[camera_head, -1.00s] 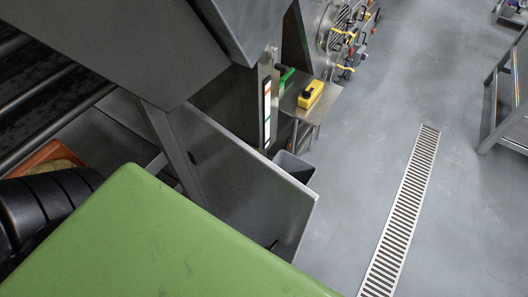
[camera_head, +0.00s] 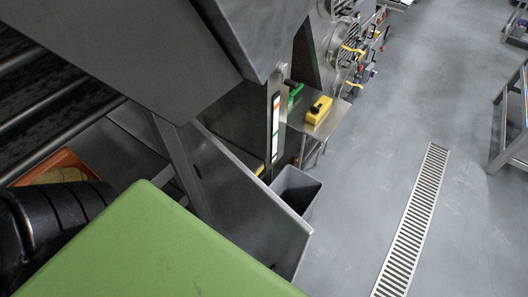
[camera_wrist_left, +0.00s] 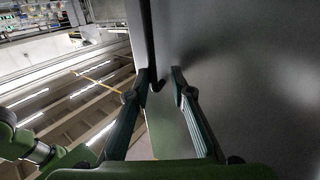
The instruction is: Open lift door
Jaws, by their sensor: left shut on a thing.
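A flat grey metal panel, which looks like the lift door (camera_head: 245,208), slants across the lower middle of the head view. In the left wrist view a grey metal surface (camera_wrist_left: 250,70) fills the right side, with a dark, hooked edge or bar (camera_wrist_left: 151,45) along its left. My left gripper (camera_wrist_left: 161,72) has one finger on either side of that edge and is shut on it. The fingers stay apart by its width. Whether it is a handle or the door's rim is hard to tell. The left gripper is hidden in the head view. My right gripper is not in view.
A grey bin (camera_head: 297,190) stands just behind the panel. A small metal shelf holds a yellow box (camera_head: 319,110). An orange crate (camera_head: 88,163) is at the left. A floor drain (camera_head: 412,220) runs through open floor on the right, with a metal table (camera_head: 510,125) beyond.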

